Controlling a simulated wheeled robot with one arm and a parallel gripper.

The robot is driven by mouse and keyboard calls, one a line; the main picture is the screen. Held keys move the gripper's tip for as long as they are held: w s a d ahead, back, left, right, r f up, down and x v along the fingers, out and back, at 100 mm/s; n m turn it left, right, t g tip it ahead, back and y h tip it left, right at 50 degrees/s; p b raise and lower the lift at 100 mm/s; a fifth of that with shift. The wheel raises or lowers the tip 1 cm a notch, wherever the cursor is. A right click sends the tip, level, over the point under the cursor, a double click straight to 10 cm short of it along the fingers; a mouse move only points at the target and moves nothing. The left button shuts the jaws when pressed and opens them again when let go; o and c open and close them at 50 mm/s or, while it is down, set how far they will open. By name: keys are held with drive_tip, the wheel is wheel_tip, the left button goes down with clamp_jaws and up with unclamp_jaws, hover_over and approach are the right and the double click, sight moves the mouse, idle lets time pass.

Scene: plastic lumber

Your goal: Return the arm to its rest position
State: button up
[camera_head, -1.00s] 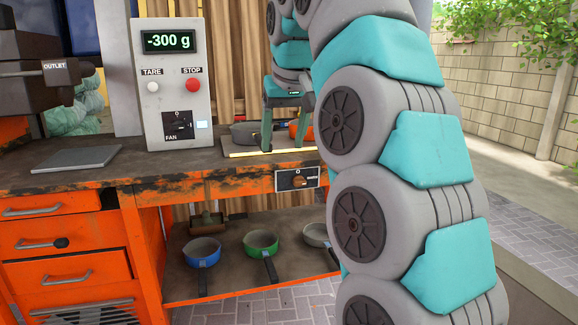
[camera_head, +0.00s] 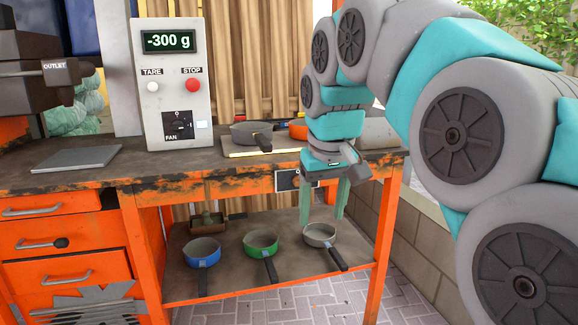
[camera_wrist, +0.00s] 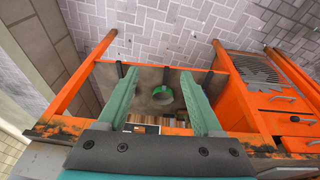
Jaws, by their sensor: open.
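My gripper (camera_head: 325,203) is open and empty, with its green fingers pointing down in front of the workbench's right part. In the wrist view my gripper (camera_wrist: 163,98) shows its two fingers spread apart, with the lower shelf and the green pan (camera_wrist: 163,95) seen between them. My teal and grey arm (camera_head: 470,130) bends in from the right side of the head view and covers the bench's far right end.
The orange workbench (camera_head: 235,184) carries a control box (camera_head: 172,80) reading -300 g and a dark grey pan (camera_head: 251,132). Blue (camera_head: 202,252), green (camera_head: 261,243) and grey (camera_head: 320,235) pans stand on the lower shelf. Paved floor lies in front.

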drive_tip(key=s+d+f+m+g, duration=0.1)
drive_tip(key=s+d+f, duration=0.3)
drive_tip(key=s+f, duration=0.8)
drive_tip(key=s+d+f+m+g, duration=0.2)
drive_tip(key=s+d+f, duration=0.3)
drive_tip(key=s+f, duration=0.8)
drive_tip(key=s+g, duration=0.1)
drive_tip(key=s, duration=0.2)
drive_tip(key=shift+s+g, duration=0.3)
drive_tip(key=shift+s, duration=0.05)
